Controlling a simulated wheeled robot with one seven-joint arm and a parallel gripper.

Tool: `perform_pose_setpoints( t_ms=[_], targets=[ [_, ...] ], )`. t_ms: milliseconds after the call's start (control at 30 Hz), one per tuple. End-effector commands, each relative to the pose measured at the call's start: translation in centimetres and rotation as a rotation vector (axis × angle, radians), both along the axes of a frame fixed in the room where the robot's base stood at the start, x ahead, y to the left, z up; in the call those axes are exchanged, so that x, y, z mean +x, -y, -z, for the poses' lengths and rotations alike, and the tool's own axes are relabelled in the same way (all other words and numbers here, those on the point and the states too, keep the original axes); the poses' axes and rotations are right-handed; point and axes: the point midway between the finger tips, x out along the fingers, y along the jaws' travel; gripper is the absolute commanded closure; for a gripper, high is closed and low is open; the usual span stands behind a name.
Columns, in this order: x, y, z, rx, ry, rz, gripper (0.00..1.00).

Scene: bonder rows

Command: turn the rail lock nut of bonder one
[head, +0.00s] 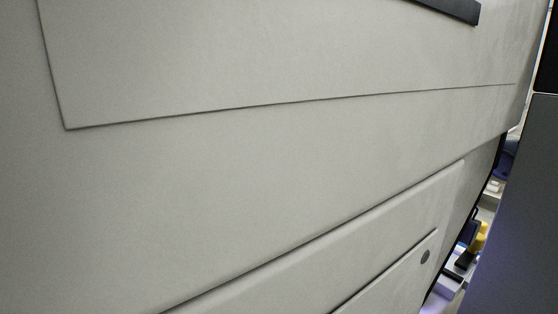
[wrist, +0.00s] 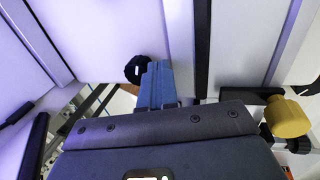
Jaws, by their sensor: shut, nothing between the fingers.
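In the wrist view my gripper (wrist: 158,68) reaches up from the bottom, its blue fingers shut together with nothing between them. A black ridged round knob (wrist: 134,70) is just left of the fingertips. It may be the rail lock nut, but I cannot tell for sure, nor whether the fingers touch it. A yellow knob (wrist: 287,117) stands at the right, apart from the fingers. In the head view a large pale machine panel (head: 250,180) fills most of the picture, and my gripper is not clearly seen there.
A dark upright bar (wrist: 202,45) stands right of the fingers. Pale panels (wrist: 100,35) surround them. In the head view, small yellow (head: 479,237) and dark parts show in a narrow gap at the right, beside a dark grey surface (head: 515,200).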

Motion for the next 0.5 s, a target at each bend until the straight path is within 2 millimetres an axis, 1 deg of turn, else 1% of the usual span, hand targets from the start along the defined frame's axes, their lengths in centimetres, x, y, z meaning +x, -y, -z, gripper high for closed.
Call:
perform_pose_setpoints(
  t_ms=[500],
  targets=[
    [-0.76,0.55,0.14,-0.002,0.000,0.001,1.00]
  ],
)
